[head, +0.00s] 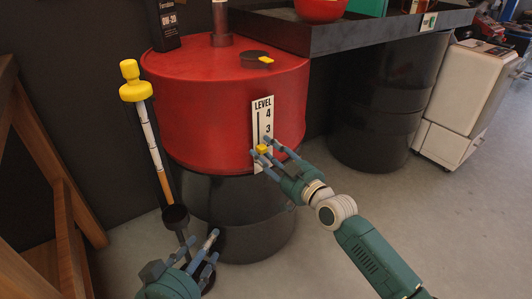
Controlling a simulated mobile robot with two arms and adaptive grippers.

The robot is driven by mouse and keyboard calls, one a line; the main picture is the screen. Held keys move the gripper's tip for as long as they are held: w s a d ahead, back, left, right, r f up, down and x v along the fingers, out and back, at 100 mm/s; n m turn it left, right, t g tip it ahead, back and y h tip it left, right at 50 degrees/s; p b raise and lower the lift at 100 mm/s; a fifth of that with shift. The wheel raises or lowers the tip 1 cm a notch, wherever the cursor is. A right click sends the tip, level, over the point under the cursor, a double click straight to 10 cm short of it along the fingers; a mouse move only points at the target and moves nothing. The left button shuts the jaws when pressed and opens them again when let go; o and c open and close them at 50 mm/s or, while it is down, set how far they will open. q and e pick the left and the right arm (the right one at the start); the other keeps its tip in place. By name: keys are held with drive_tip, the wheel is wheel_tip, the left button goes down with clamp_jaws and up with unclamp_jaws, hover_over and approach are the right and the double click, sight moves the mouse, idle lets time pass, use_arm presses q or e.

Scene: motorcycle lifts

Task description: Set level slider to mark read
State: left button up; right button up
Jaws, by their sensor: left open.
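The level slider is a yellow knob (262,149) on a white upright plate (262,107) lettered LEVEL, fixed to the red drum. Marks 4 and 3 show on the plate; the knob sits below the 3, and the lower marks are hidden by my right gripper. My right gripper (262,148) has its fingers around the knob; whether they press on it I cannot tell. A dipstick (147,130) with a yellow cap, dark bands on white and an orange-brown lower part stands tilted left of the drum. My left gripper (207,252) is open and empty at the bottom.
The red drum (205,115) stands on a dark drum (240,220). On its top are a black bottle (163,25) and a dark lid with a yellow tab (256,59). A wooden frame (45,160) is at left, a white cabinet (468,100) at right.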

drive_tip(key=v, duration=1.2)
idle(0.3)
